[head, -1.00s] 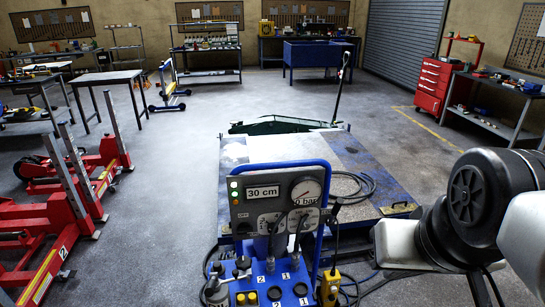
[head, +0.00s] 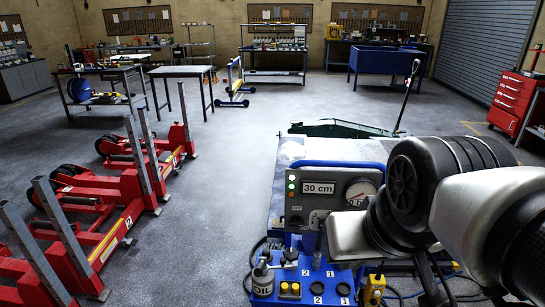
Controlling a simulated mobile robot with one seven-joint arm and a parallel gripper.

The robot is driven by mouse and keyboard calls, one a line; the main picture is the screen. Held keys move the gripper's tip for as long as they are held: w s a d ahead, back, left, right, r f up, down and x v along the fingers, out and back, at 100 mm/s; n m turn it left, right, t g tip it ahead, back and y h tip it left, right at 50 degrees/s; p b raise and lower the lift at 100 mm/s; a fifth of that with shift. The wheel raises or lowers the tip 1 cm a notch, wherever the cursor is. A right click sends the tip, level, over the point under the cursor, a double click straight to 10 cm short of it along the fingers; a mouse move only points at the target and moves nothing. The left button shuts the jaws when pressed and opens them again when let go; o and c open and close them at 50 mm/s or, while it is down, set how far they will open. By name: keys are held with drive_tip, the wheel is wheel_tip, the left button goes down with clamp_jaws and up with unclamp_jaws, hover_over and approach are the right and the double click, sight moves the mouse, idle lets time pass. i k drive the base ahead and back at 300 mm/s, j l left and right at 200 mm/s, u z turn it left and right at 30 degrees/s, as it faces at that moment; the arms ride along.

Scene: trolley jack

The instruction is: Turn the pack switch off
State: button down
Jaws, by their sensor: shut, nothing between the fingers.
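The blue hydraulic pack (head: 338,164) stands low in the middle of the head view. Its grey panel (head: 300,212) carries a "30 cm" display (head: 319,188), a round gauge (head: 360,190) and small indicator lamps (head: 292,187), one lit green. I cannot tell which control is the pack switch. My arm (head: 440,190) crosses the lower right and covers the right part of the panel and the pack's levers. My gripper's fingers cannot be made out.
A yellow pendant (head: 374,290) hangs at the pack's right. Red lifting columns (head: 125,185) line the left floor. A green trolley jack (head: 342,129) sits behind the pack. Two workbenches (head: 182,72) stand at back left. The floor between the columns and the pack is clear.

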sight(295, 220)
drive_tip(key=j+z, duration=0.2)
drive_tip(key=j, duration=0.2)
drive_tip(key=l+u, duration=0.45)
drive_tip(key=l, duration=0.5)
drive_tip(key=z, duration=0.35)
drive_tip(key=i+l+u, duration=0.2)
drive_tip(key=l, duration=0.15)
drive_tip(key=l+u, duration=0.15)
drive_tip(key=l, duration=0.25)
drive_tip(key=k, duration=0.6)
drive_tip(key=i+l+u, duration=0.2)
drive_tip(key=i+l, duration=0.45)
drive_tip(key=i, duration=0.15)
